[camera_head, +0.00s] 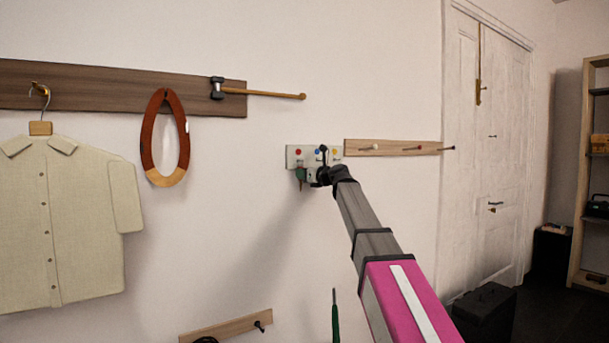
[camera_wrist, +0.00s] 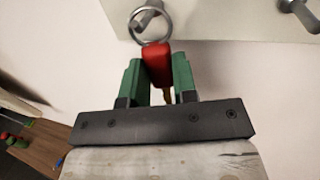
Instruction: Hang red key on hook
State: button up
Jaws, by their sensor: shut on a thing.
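The red key (camera_wrist: 157,62) is between the green fingers of my gripper (camera_wrist: 158,80), which is shut on its red head. The key's metal ring (camera_wrist: 150,38) stands up beyond the head. A grey hook (camera_wrist: 148,15) on the pale panel shows within the ring's outline; I cannot tell whether the ring is fully around it. In the head view the white hook panel (camera_head: 291,153) has red, blue and yellow dots. My gripper (camera_head: 300,174) is just below the red dot, close to the panel. The key is too small to make out in the head view.
A second hook (camera_wrist: 300,12) sits to the right on the panel. A wooden peg rail (camera_head: 385,147) is right of the panel.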

dwell(0.4)
jog(key=o, duration=1)
jog(key=shift+s+d, duration=0.1)
